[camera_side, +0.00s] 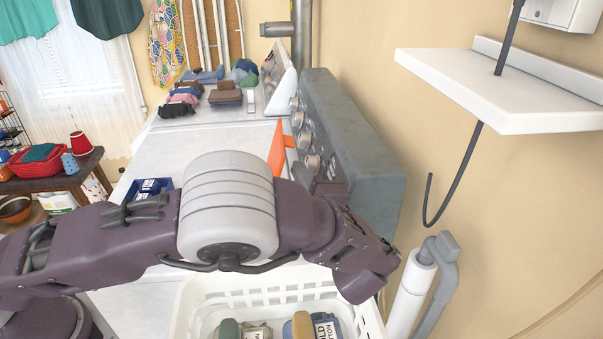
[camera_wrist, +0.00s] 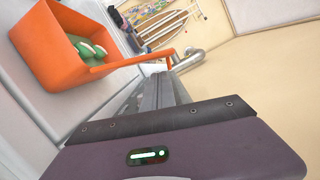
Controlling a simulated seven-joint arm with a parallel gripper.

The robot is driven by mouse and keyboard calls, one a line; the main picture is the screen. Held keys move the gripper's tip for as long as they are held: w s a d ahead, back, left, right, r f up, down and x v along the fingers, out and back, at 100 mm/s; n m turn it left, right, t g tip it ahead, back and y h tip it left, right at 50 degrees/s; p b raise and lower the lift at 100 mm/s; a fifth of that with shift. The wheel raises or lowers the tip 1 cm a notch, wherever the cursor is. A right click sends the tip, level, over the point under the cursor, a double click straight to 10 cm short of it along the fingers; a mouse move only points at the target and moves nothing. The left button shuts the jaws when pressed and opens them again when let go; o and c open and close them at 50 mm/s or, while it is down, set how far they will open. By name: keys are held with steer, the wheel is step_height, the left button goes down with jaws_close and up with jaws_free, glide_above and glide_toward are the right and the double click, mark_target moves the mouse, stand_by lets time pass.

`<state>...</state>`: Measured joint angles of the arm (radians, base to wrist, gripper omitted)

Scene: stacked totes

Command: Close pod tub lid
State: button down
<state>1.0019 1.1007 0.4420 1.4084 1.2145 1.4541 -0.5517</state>
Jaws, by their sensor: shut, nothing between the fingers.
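An orange tub (camera_wrist: 48,68) is at upper left in the wrist view, with green and white pods (camera_wrist: 88,48) showing through its open top. A thin orange strip (camera_wrist: 130,69) runs from the tub toward my fingers; it looks like the lid seen edge-on. In the side view, an orange part (camera_side: 277,152) stands upright beside the grey control panel, mostly hidden by my arm. My gripper (camera_wrist: 168,74) is shut and empty, its grey fingers close to the strip's far end. I cannot tell whether they touch. My arm hides the fingers in the side view.
The grey control panel (camera_side: 352,120) with knobs stands right of the white machine top (camera_side: 205,140). Folded clothes (camera_side: 195,92) lie farther back. A white shelf (camera_side: 500,85) sticks out from the wall.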

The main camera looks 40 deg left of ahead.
mark_target(278, 149)
steer(key=x, duration=0.6)
steer(key=shift+a, duration=0.2)
steer(key=n, duration=0.1)
steer(key=s+a+r+n, duration=0.1)
steer(key=n, duration=0.1)
steer(key=shift+s+a+r+g+h, duration=0.1)
steer(key=shift+s+a+g+h, duration=0.2)
steer(key=shift+s+a+g, duration=0.1)
steer(key=shift+s+a+f+n+h, duration=0.45)
steer(key=shift+s+a+f+n, duration=0.6)
steer(key=shift+s+a+n, duration=0.5)
steer(key=shift+s+a+f+n+h, duration=0.5)
steer(key=shift+s+a+f+n, duration=0.55)
steer(key=shift+a+n, duration=0.5)
steer(key=shift+s+a+f+n+h, duration=0.45)
steer(key=shift+s+a+f+n, duration=0.75)
steer(key=shift+n, duration=0.6)
steer(key=shift+s, duration=0.2)
